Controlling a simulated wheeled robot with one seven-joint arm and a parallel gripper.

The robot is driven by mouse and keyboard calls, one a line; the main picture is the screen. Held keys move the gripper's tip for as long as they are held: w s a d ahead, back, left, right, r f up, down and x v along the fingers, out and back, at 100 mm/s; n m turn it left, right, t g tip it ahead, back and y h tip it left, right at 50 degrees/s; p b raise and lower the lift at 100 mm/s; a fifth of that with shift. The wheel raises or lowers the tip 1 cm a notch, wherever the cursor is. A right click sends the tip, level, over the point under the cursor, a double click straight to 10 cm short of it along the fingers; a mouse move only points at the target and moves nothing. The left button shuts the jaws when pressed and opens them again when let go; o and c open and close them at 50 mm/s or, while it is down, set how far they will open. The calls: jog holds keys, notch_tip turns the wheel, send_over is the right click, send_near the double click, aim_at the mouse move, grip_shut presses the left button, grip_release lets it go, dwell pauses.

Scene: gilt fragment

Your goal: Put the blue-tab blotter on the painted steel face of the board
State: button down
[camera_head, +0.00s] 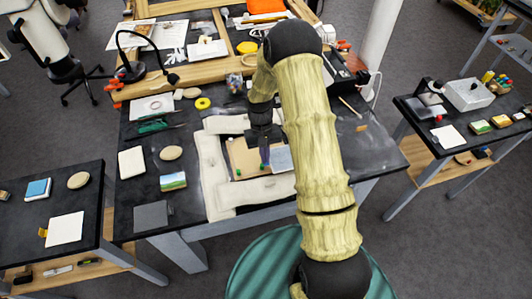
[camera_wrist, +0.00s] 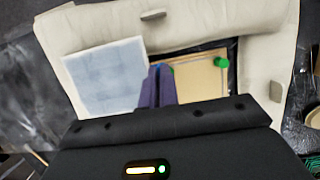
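My gripper (camera_head: 265,148) is low over the board, its fingers (camera_wrist: 158,86) close together around a small blue part that looks like a tab. A pale blue-grey square sheet (camera_wrist: 105,80), which I take to be the blue-tab blotter, extends from the fingers; it also shows in the head view (camera_head: 282,158). In the wrist view it overlaps the pale padded edge. The board's tan face (camera_wrist: 200,78) with a green pin (camera_wrist: 221,62) shows beside the fingers. The painted steel face cannot be made out separately and seems hidden beneath the sheet. I cannot tell whether the sheet touches it.
A thick pale padded surround (camera_head: 213,165) encloses the board on the black table. Left of it lie a white square (camera_head: 132,163), a stone (camera_head: 171,153), a picture tile (camera_head: 173,181) and a grey square (camera_head: 151,215). A yellow-tabbed white sheet (camera_head: 66,228) lies on the left side table.

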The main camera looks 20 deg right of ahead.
jog(key=shift+s+r+p, duration=0.2)
jog(key=shift+r+p, duration=0.9)
jog(key=shift+p, duration=2.1)
jog(key=shift+f, duration=0.1)
jog(key=shift+f, duration=0.25)
